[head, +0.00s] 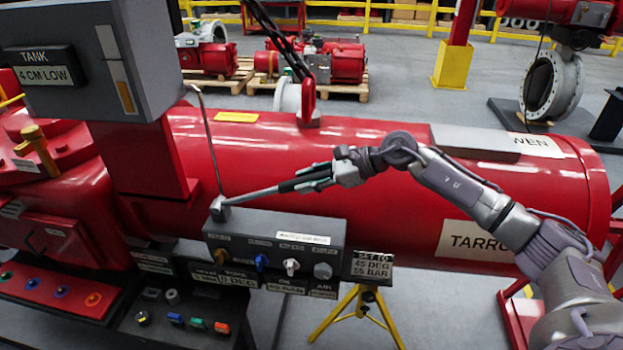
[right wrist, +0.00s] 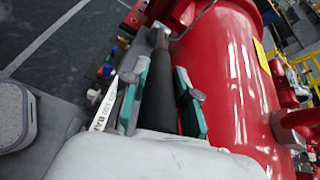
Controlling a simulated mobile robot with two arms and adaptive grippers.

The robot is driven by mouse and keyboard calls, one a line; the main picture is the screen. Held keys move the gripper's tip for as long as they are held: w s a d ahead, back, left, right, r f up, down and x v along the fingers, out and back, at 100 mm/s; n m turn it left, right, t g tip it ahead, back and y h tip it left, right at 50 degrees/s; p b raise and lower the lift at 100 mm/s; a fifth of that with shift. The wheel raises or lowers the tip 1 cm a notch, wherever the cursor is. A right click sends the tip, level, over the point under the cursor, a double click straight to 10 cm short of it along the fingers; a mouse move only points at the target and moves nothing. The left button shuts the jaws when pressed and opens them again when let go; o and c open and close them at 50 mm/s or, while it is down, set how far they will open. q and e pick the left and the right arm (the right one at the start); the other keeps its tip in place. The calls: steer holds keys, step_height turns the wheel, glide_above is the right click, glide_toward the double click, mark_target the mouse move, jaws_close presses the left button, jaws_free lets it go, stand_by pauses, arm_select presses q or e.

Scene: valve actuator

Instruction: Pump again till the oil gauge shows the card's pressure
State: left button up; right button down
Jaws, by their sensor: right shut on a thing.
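The pump lever (head: 252,194) is a grey bar with a black grip, rising slightly to the right from the top left of the grey valve block (head: 330,258). My right gripper (head: 300,182) is shut around the black grip. In the right wrist view the black grip (right wrist: 160,95) lies between the teal finger pads. The card (head: 371,265) on a yellow tripod reads "SET TO 45 DEG 55 BAR". A small readout labelled OIL (head: 286,289) sits below the block; its value is too small to read surely. My left gripper is out of view.
A grey tank box (head: 60,65) at upper left reads "TANK 4 CM LOW". Blue and white knobs line the block's front. A button panel (head: 180,315) stands at lower left. The large red cylinder (head: 390,165) lies close behind the lever and my right arm.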

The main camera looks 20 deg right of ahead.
steer(key=shift+w+r, duration=0.1)
steer(key=shift+r, duration=0.2)
steer(key=c, duration=1)
jaws_free()
steer(key=shift+c, duration=0.2)
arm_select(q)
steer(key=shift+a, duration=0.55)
arm_select(e)
steer(key=shift+o, duration=0.7)
steer(key=shift+f, duration=0.2)
steer(key=shift+d, duration=0.15)
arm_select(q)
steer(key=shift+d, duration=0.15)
arm_select(e)
steer(key=v, duration=1.1)
steer(key=shift+s+r, duration=0.25)
steer(key=shift+s, duration=0.05)
steer(key=shift+d, duration=0.1)
